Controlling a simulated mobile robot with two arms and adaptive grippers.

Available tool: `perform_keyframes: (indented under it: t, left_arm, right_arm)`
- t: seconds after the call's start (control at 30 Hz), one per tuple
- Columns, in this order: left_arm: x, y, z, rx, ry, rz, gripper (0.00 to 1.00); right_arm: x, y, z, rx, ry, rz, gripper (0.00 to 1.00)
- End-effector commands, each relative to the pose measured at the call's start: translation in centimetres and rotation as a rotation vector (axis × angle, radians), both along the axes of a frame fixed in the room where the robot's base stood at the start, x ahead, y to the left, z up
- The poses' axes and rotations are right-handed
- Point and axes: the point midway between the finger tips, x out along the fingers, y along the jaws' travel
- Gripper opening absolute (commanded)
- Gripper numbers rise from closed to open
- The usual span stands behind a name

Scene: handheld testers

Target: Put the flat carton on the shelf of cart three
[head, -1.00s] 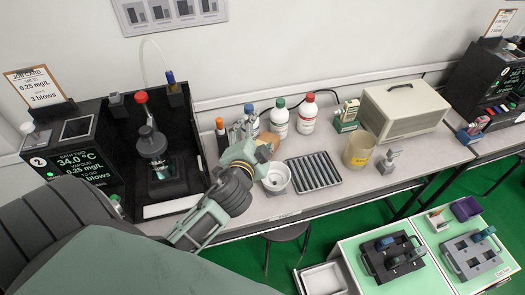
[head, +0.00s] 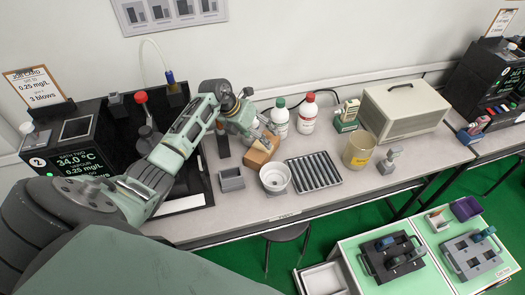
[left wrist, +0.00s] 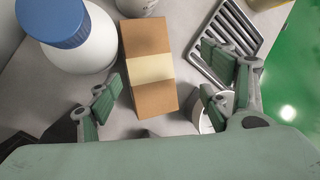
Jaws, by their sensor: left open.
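A brown carton (head: 262,149) with a pale band lies on the bench, left of the white bowl. In the left wrist view the carton (left wrist: 149,62) stretches up between the spread fingers. My left gripper (head: 258,132) is above the carton, and its fingers (left wrist: 160,103) are open on either side with visible gaps. Two green-topped carts stand at the lower right, a left cart (head: 352,255) and a right cart (head: 460,225). I cannot read a number three on either, and their lower shelves are mostly hidden. My right gripper is not in view.
A blue-capped white bottle (left wrist: 75,32) stands close left of the carton. The white bowl (head: 275,178) and ribbed tray (head: 313,172) are at its right. A small grey box (head: 231,179) sits nearby. Green floor (head: 300,228) separates bench and carts.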

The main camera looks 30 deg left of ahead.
Motion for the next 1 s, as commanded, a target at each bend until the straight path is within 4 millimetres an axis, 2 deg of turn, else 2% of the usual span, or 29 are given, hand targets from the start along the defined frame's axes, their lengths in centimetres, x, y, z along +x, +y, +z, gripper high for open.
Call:
perform_keyframes:
  t: [0.07, 0.17, 0.47, 0.7, 1.0]
  left_arm:
    - [-0.7, 1.2, -0.3, 0.030, 0.049, 0.000, 0.73]
    - [-1.1, 1.6, -0.9, 0.043, 0.076, 0.000, 0.73]
    - [-0.2, 0.7, -3.4, 0.041, 0.076, 0.000, 0.73]
    - [0.8, -0.1, -6.3, 0.040, 0.075, 0.000, 0.73]
    - [1.2, -0.4, -7.6, 0.043, 0.074, -0.002, 0.73]
  right_arm:
    - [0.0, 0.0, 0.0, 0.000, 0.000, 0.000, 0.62]
    - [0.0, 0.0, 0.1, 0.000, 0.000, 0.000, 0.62]
    - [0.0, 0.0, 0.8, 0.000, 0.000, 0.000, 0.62]
    - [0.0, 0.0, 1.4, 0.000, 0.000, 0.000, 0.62]
    - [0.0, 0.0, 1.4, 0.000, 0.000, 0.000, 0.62]
